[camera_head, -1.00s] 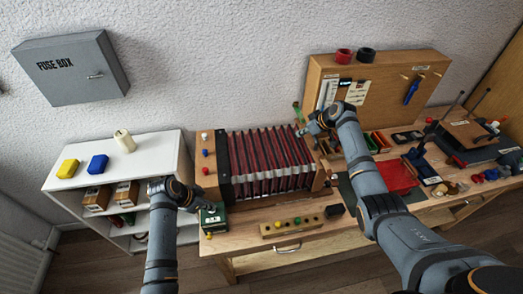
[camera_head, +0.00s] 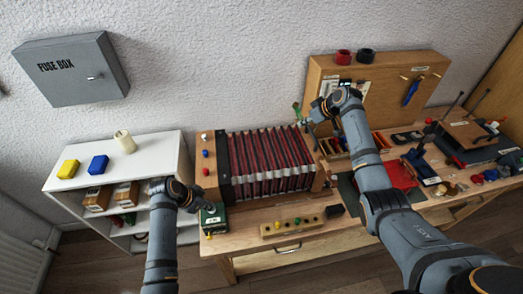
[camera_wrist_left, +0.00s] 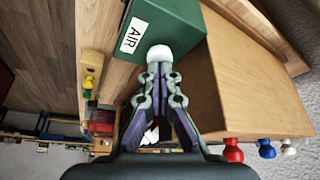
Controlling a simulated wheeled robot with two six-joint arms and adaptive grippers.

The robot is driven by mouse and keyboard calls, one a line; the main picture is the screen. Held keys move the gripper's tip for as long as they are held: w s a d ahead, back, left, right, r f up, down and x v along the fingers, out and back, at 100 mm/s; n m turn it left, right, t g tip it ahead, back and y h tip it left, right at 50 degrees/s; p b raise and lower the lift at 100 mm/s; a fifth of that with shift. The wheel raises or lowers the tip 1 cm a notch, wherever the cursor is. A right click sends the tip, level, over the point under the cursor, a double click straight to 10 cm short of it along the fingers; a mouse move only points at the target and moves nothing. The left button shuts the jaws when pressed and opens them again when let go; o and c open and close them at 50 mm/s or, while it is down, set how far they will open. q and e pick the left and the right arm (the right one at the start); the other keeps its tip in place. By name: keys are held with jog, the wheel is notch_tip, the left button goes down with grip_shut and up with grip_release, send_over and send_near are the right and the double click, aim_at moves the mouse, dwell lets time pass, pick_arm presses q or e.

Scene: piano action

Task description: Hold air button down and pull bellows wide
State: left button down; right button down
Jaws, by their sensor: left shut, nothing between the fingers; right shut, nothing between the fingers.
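The red-black bellows (camera_head: 266,160) stands spread on the table between a wooden end block with knobs (camera_head: 206,165) and a wooden right end (camera_head: 320,181). The green box (camera_head: 213,217) sits at its front left. In the left wrist view, the box's AIR label (camera_wrist_left: 133,36) and round white button (camera_wrist_left: 160,52) show. My left gripper (camera_wrist_left: 160,67) is shut and empty, its tips at the button, seemingly touching it; whether the button is down I cannot tell. My right gripper (camera_head: 304,122) is shut and empty by the bellows' upper right corner.
A wooden strip with coloured buttons (camera_head: 290,226) lies in front of the bellows. A white shelf (camera_head: 130,160) stands at left. An upright wooden panel (camera_head: 385,85), a red piece (camera_head: 398,174) and several tools crowd the right side.

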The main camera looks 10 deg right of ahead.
pick_arm(q)
notch_tip(320, 180, up, 2)
jog(key=shift+r+p, duration=0.1)
jog(key=shift+p, duration=0.7)
notch_tip(320, 180, up, 2)
jog(key=shift+p, duration=0.3)
jog(key=shift+r, duration=1.25)
